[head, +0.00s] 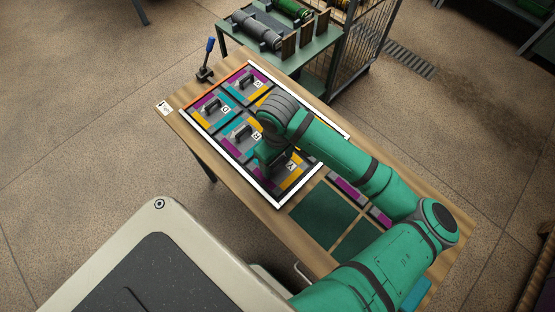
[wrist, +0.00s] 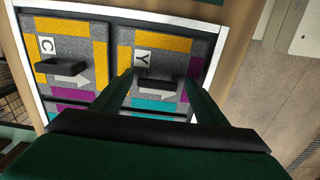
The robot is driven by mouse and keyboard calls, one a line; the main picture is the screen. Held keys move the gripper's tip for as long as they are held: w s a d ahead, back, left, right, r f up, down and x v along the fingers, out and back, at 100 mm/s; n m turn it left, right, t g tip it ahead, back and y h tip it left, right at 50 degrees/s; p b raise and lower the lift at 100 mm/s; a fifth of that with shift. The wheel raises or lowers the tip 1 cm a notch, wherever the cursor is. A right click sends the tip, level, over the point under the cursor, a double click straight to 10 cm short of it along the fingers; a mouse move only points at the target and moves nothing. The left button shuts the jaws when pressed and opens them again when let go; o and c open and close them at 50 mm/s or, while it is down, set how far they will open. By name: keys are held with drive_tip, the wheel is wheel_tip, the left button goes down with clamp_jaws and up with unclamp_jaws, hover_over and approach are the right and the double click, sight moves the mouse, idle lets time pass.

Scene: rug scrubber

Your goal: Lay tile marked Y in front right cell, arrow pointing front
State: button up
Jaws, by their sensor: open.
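The tile marked Y (wrist: 165,62) is grey with yellow, purple and teal edge patches, a black handle and a pale arrow. In the wrist view it lies in a corner cell of the white-edged frame (wrist: 75,12), its arrow pointing right. In the head view, tile Y (head: 293,172) is at the frame's lower right corner, partly hidden by my arm. My gripper (wrist: 158,84) is open, its fingers on either side of the handle; I cannot tell whether they touch it. My gripper also shows in the head view (head: 272,168), its fingertips hidden.
Tile C (wrist: 68,62) lies beside Y. Tile D (head: 212,107) and tile R (head: 243,132) lie in the frame with others. Bare green squares (head: 325,212) are right of the frame. A blue-handled lever (head: 208,58) stands at the table's far left. A cart (head: 280,45) stands behind.

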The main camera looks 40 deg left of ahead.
sight(278, 163)
wheel_tip(278, 163, up, 12)
drive_tip(key=shift+r, duration=0.2)
idle(0.4)
